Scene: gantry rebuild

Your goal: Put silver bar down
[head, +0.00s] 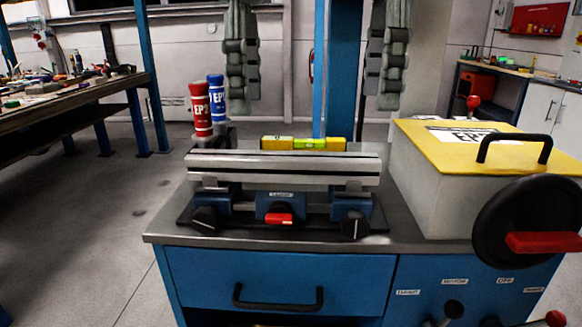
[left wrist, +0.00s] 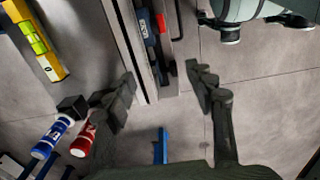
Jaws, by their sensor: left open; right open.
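The silver bar (head: 283,165) lies level across the blue clamp fixture (head: 281,205) on the workbench, with black knobs and a red lever in front. In the left wrist view the bar (left wrist: 126,45) runs down from the top edge. My left gripper (head: 243,108) hangs open and empty above the left part of the bar. Its spread fingers show in the left wrist view (left wrist: 160,75), apart from the bar. My right gripper (head: 381,98) hangs open and empty above the bar's right end. Neither gripper touches the bar.
A yellow spirit level (head: 303,143) lies behind the bar. A red bottle (head: 201,110) and a blue bottle (head: 217,98) stand at the back left. A grey box with a yellow lid (head: 470,135) and a black handwheel (head: 520,222) fill the bench's right side.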

